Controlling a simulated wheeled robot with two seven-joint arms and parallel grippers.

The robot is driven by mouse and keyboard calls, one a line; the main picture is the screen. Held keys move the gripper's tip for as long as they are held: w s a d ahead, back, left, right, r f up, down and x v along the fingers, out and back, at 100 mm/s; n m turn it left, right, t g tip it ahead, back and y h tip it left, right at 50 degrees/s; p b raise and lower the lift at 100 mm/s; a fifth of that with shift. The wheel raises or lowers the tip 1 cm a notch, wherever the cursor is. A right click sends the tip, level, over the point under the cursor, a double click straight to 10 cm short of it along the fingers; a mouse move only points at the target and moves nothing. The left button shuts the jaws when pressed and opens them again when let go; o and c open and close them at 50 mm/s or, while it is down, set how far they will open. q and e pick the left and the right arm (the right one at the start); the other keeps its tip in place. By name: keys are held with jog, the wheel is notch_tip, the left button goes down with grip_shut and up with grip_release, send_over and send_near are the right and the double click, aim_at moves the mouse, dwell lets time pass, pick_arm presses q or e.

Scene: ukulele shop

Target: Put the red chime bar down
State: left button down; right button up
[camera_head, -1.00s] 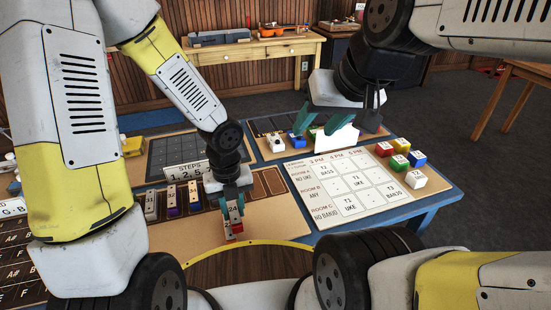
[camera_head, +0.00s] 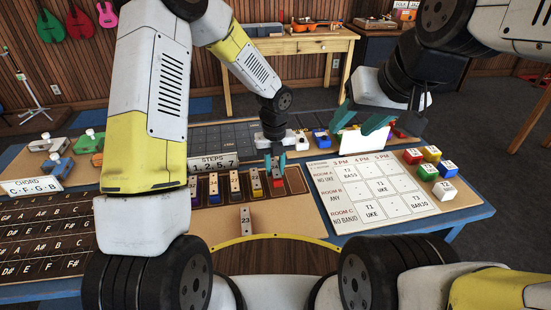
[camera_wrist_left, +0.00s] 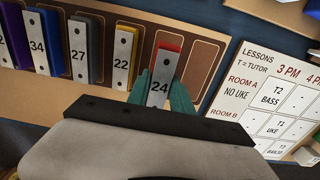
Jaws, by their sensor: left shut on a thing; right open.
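The red chime bar (camera_head: 278,184), with a silver top marked 24, is between the teal fingers of my left gripper (camera_head: 275,165). In the left wrist view, the fingers (camera_wrist_left: 160,95) are shut on both sides of the bar (camera_wrist_left: 164,68), whose red end shows. It is at a slot of the brown rack (camera_wrist_left: 199,70), just right of the yellow bar marked 22 (camera_wrist_left: 123,60); whether it rests on the slot floor is unclear. My right gripper (camera_head: 361,118) is open and empty above the far right of the table, near a white card (camera_head: 348,141).
In the rack, blue, purple and other bars stand left of the yellow one; the rightmost slot (camera_wrist_left: 202,62) is empty. A lesson chart (camera_head: 372,190) and coloured blocks (camera_head: 431,153) lie right.

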aim_at(275, 175)
pick_arm(q)
jog(key=shift+w+d+f, duration=0.1)
jog(key=shift+w+d, duration=0.05)
jog(key=shift+w, duration=0.3)
jog(key=shift+s+f, duration=0.1)
jog(key=shift+f, duration=1.6)
jog(key=shift+f, duration=0.15)
jog(key=c, duration=1.1)
grip_release()
jog(key=shift+c, duration=0.2)
